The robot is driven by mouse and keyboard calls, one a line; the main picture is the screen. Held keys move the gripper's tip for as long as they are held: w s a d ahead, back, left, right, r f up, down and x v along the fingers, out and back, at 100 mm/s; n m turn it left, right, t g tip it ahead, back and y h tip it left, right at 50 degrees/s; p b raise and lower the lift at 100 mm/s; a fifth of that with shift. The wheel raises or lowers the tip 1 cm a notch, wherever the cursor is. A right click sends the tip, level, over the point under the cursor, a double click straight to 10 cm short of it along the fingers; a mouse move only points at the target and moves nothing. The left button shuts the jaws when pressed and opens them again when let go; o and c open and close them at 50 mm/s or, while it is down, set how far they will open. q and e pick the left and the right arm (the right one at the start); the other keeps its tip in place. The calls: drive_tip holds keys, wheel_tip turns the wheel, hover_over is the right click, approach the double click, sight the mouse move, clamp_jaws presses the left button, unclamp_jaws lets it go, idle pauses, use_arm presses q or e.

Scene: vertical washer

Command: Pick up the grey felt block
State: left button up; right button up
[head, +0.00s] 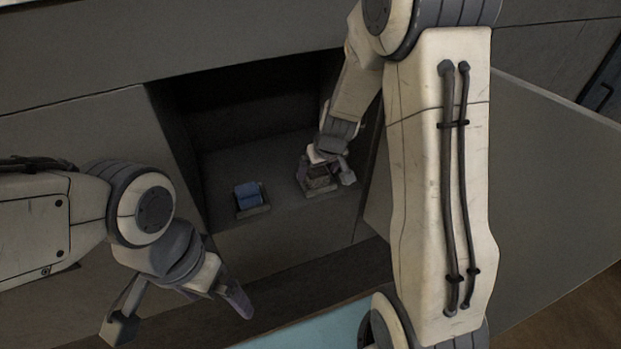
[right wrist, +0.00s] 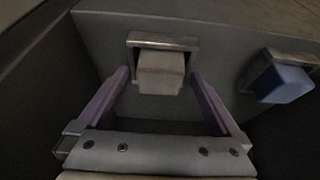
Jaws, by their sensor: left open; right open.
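The grey felt block (right wrist: 160,78) sits in a metal holder (right wrist: 162,41) in the right wrist view. In the head view the block (head: 319,183) is partly hidden under my right gripper (head: 325,174), inside the dark compartment. My right gripper (right wrist: 159,75) is open, with one finger on each side of the block and small gaps showing in the wrist view; I cannot tell whether either finger touches it. My left gripper (head: 180,316) is open and empty, outside the compartment at the lower left.
A blue block (head: 248,194) sits in a second holder (head: 254,212) left of the grey one; it also shows in the wrist view (right wrist: 284,84). Compartment walls close in on both sides. An open door panel (head: 545,150) stands at the right. A light blue surface (head: 315,330) lies below.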

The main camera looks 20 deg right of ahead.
drive_tip(key=c, duration=1.3)
drive_tip(key=shift+c, duration=0.3)
drive_tip(key=shift+a+r, duration=0.1)
drive_tip(key=shift+r, duration=0.05)
